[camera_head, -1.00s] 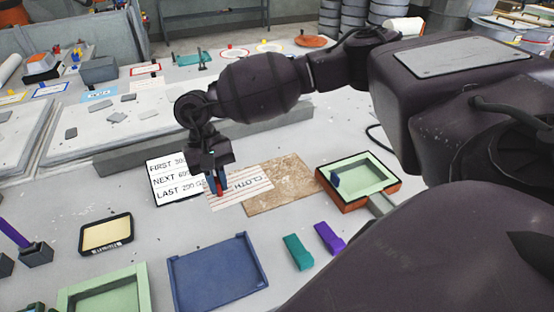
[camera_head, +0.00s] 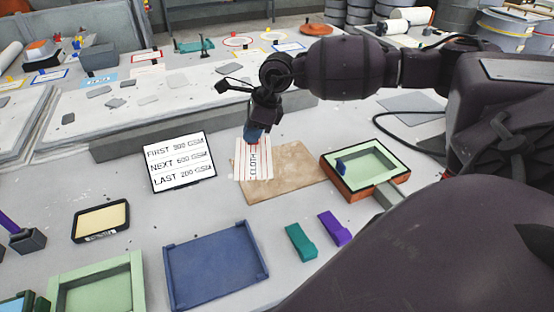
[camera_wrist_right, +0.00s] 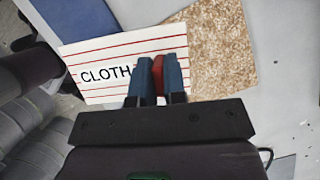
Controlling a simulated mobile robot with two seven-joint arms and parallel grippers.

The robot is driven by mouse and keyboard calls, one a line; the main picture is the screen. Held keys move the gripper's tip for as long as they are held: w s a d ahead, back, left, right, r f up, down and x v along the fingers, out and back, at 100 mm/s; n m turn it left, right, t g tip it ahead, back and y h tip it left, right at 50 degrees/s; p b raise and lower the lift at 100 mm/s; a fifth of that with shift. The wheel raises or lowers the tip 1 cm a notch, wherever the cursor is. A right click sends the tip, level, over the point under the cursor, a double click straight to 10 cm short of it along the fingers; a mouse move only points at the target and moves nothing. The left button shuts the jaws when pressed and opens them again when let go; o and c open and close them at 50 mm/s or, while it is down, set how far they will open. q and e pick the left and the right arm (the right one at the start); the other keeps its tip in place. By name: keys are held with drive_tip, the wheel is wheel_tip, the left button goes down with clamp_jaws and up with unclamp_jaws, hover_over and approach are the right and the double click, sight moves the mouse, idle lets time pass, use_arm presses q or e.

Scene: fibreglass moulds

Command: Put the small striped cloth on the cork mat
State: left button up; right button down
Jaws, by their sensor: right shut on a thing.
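The small striped cloth (camera_head: 245,172) is white with red stripes and the word CLOTH; it also shows in the wrist view (camera_wrist_right: 100,62). The cork mat (camera_head: 290,178) is a tan speckled sheet lying flat on the table; it also shows in the wrist view (camera_wrist_right: 222,45). The cloth is at the mat's left side and seems to overlap its left edge in the head view. I cannot tell whether it touches the mat. My right gripper (camera_head: 254,138) has blue fingers, shut on a red piece at the cloth's edge (camera_wrist_right: 158,78). My left gripper is not in view.
A sign with text (camera_head: 180,161) stands left of the cloth. A green tray with an orange-brown outside (camera_head: 338,180) is right of the mat. A blue tray (camera_head: 215,265), a teal block (camera_head: 301,242) and a purple block (camera_head: 334,228) lie in front. A grey ledge (camera_head: 120,147) runs behind.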

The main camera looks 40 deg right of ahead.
drive_tip(key=w+d+m+h+b, duration=0.25)
drive_tip(key=d+m+h, duration=0.45)
drive_tip(key=d+m, duration=0.85)
drive_tip(key=a+f+m, duration=0.1)
drive_tip(key=f, duration=0.3)
drive_tip(key=a+f+m+b, duration=0.1)
drive_tip(key=f, duration=0.4)
drive_tip(key=a+f+m, duration=0.1)
drive_tip(key=f, duration=0.4)
drive_tip(key=shift+s+a+t+b, duration=0.2)
drive_tip(key=shift+s+t+b, duration=0.1)
drive_tip(key=shift+t, duration=0.1)
drive_tip(key=shift+f, duration=2.25)
drive_tip(key=shift+f+b, duration=0.15)
drive_tip(key=shift+b, duration=0.15)
drive_tip(key=c, duration=1.3)
unclamp_jaws()
drive_tip(key=shift+o, duration=0.6)
